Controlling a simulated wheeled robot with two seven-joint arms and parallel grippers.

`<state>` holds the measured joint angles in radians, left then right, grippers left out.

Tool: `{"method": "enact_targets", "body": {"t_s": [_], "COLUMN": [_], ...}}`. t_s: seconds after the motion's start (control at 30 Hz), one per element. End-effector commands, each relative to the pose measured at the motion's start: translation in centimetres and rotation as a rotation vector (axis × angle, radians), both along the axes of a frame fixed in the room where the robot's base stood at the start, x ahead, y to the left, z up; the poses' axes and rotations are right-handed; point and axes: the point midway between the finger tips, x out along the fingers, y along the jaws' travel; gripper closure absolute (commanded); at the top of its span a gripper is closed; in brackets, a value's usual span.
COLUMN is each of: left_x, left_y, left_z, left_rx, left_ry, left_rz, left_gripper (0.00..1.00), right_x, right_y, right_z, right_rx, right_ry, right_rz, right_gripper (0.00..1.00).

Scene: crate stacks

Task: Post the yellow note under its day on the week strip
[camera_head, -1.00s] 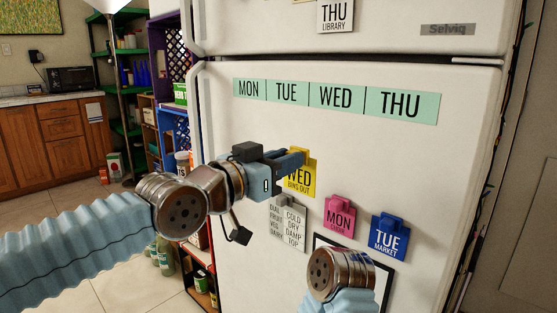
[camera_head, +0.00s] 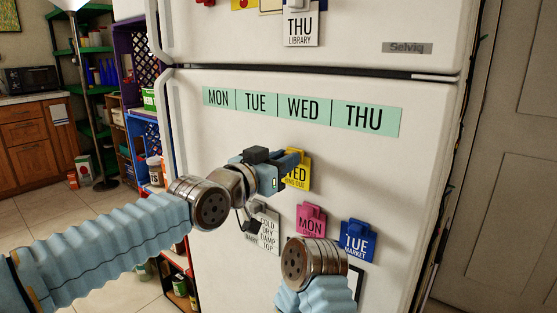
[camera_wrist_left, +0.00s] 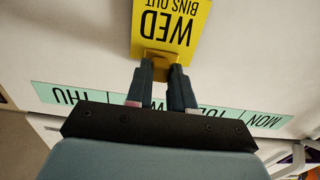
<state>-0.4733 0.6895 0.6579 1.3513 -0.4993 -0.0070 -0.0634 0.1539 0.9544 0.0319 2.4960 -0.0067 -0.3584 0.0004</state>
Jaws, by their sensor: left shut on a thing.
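The yellow note (camera_head: 297,172), printed WED BINS OUT, is at the fridge door below the WED part of the green week strip (camera_head: 322,106). My left gripper (camera_head: 297,157) is shut on the clip at its top, and its arm partly covers the note's left side. In the left wrist view the note (camera_wrist_left: 172,22) appears upside down, with its clip between the fingers (camera_wrist_left: 162,68); the strip (camera_wrist_left: 60,95) lies behind the gripper. I cannot tell whether the note touches the door. My right wrist shows at the bottom, but its gripper is hidden.
Below hang a pink MON note (camera_head: 311,220), a blue TUE note (camera_head: 357,241) and a grey-white note (camera_head: 268,232). A white THU note (camera_head: 299,30) is on the upper door. The door between strip and notes is mostly bare.

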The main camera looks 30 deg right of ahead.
Motion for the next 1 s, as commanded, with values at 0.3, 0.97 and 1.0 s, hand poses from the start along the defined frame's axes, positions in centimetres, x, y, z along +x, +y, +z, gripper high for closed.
{"method": "enact_targets", "body": {"t_s": [0.3, 0.97, 1.0], "left_x": [0.02, 0.26, 0.28], "left_y": [0.00, -0.47, -0.49], "left_z": [0.00, 0.07, 0.07], "left_rx": [0.000, -0.002, -0.002], "left_ry": [0.000, 0.000, 0.000], "left_rz": [0.000, 0.001, 0.001], "left_gripper": [0.96, 0.96, 0.96], "right_x": [-0.01, -0.01, -0.01], "right_y": [0.01, 0.00, 0.00], "right_z": [-0.01, -0.04, -0.04], "right_rx": [0.000, 0.000, 0.000], "right_ry": [0.000, 0.000, 0.000], "right_rz": [0.000, 0.000, 0.000], "right_gripper": [0.57, 0.57, 0.57]}}
